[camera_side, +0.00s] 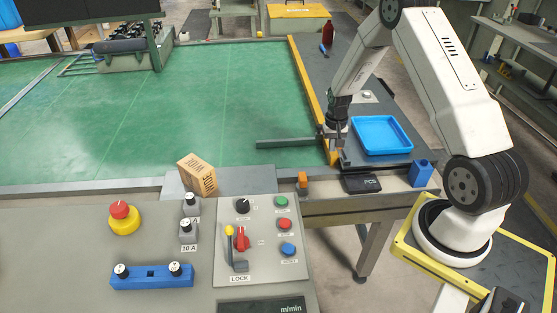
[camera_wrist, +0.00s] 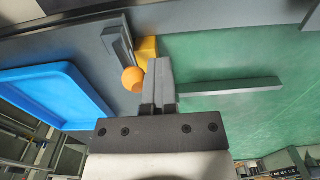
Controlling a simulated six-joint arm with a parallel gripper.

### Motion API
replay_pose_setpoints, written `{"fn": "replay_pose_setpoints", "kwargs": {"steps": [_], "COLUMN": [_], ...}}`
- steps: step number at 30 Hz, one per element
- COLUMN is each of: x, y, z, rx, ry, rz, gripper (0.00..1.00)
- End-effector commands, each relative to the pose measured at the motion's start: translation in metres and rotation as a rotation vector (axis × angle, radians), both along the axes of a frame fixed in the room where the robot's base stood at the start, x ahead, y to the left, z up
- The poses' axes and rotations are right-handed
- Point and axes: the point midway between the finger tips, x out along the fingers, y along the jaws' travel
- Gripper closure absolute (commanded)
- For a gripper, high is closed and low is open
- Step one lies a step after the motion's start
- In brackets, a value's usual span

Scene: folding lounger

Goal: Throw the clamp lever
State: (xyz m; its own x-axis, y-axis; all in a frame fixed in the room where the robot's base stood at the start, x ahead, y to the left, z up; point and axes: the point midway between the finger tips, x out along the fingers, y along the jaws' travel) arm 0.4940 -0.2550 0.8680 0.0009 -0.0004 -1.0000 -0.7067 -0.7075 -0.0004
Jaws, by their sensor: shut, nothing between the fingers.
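My gripper (camera_side: 331,135) points down at the yellow-edged side of the green table, its fingers (camera_wrist: 160,78) shut and empty. In the wrist view an orange ball knob (camera_wrist: 132,79) shows just left of the fingertips, beside a dark grey bar-shaped piece (camera_wrist: 117,42) and a yellow block (camera_wrist: 147,49). These look like the clamp lever and its mount; whether the fingers touch the knob I cannot tell. In the side view my gripper hides most of this spot. A long grey-green bar (camera_side: 284,143) reaches left over the green surface; the wrist view also shows it (camera_wrist: 230,87).
A blue tray (camera_side: 382,135) lies right of my gripper, with a black box (camera_side: 362,183) and a blue holder (camera_side: 420,173) nearer the camera. A cardboard box (camera_side: 196,176) stands at the left. The front control panel has a yellow-knobbed lever (camera_side: 229,243) marked LOCK.

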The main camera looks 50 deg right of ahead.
Motion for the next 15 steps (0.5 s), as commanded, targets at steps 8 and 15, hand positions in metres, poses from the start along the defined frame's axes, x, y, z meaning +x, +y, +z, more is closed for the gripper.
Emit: {"fn": "replay_pose_setpoints", "kwargs": {"steps": [8, 15], "x": [-0.0067, -0.0098], "y": [-0.0060, -0.0091], "z": [0.0025, 0.0047], "rx": [0.001, 0.001], "ry": [0.002, 0.002], "rz": [-0.001, -0.001], "gripper": [1.00, 1.00]}}
